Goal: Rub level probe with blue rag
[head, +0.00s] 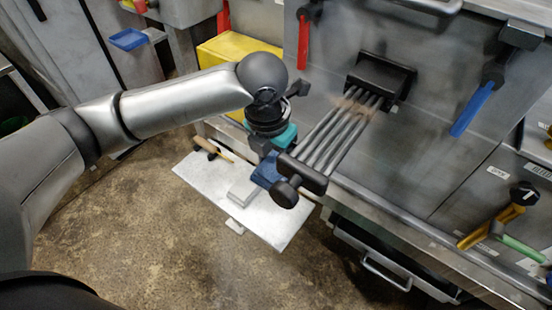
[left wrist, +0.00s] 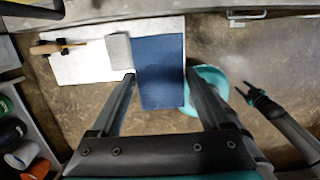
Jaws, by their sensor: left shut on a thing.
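The level probe (head: 336,137) is a bundle of several parallel grey metal rods. It runs from a black block on the steel wall to a black end bar, and brown grime marks the rods near the block. My left gripper (head: 270,153) is shut on the blue rag (head: 267,171), just left of the end bar. I cannot tell whether the rag touches the probe. In the left wrist view the rag (left wrist: 160,70) hangs between the two fingers, and the probe is not visible.
A drawer (head: 375,262) is below right. Brown floor lies open.

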